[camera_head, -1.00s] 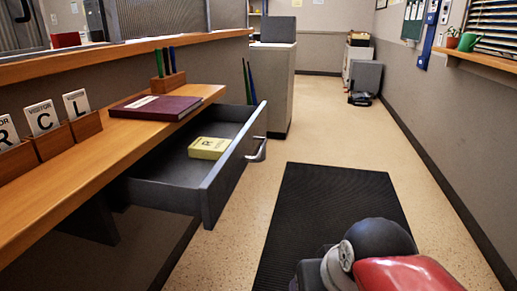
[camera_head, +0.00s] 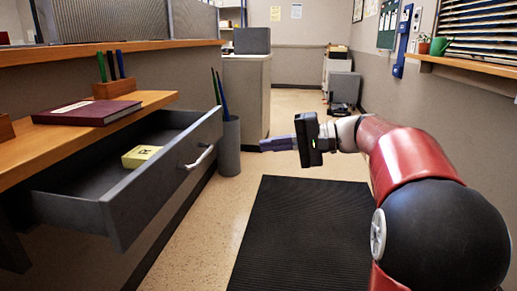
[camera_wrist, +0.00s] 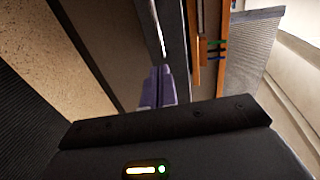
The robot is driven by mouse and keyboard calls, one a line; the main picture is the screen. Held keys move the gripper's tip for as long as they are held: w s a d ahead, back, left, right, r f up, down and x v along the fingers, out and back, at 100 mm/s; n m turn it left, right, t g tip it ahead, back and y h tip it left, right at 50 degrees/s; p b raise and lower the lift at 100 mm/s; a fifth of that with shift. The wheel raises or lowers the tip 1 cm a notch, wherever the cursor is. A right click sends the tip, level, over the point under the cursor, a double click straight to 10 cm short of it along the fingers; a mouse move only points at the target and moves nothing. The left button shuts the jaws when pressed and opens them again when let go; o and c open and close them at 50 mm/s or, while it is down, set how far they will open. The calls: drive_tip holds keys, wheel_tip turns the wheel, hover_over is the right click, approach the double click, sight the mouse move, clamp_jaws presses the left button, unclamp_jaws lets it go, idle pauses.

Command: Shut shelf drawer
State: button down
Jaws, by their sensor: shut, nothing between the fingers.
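The shelf drawer (camera_head: 150,190) is dark grey and stands pulled out from under the wooden shelf (camera_head: 150,99) at the left in the head view. Its silver bar handle (camera_head: 196,158) is on the front face. A yellow block with a letter (camera_head: 141,156) lies inside the drawer. My gripper (camera_head: 262,145) is shut and empty, to the right of the drawer front and apart from it, with its fingers pointing left toward the handle. In the wrist view the purple-grey fingers (camera_wrist: 158,88) lie together, with the drawer front (camera_wrist: 150,30) beyond them.
A grey bin (camera_head: 229,145) with long rods stands on the floor just behind the drawer. A black mat (camera_head: 300,235) covers open floor. A grey cabinet (camera_head: 246,90) stands farther back.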

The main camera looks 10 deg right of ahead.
sight(148, 149)
drive_tip(key=x, duration=1.2)
drive_tip(key=shift+a, duration=0.25)
drive_tip(key=r+x, duration=0.1)
drive_tip(key=x, duration=0.5)
drive_tip(key=r+x, duration=0.1)
drive_tip(key=x, duration=0.5)
drive_tip(key=a+r+p+x, duration=0.1)
drive_tip(key=x, duration=0.5)
drive_tip(key=shift+w+a+r, duration=0.1)
drive_tip(key=shift+a+r, duration=0.1)
drive_tip(key=shift+r, duration=0.15)
drive_tip(key=shift+a, duration=0.1)
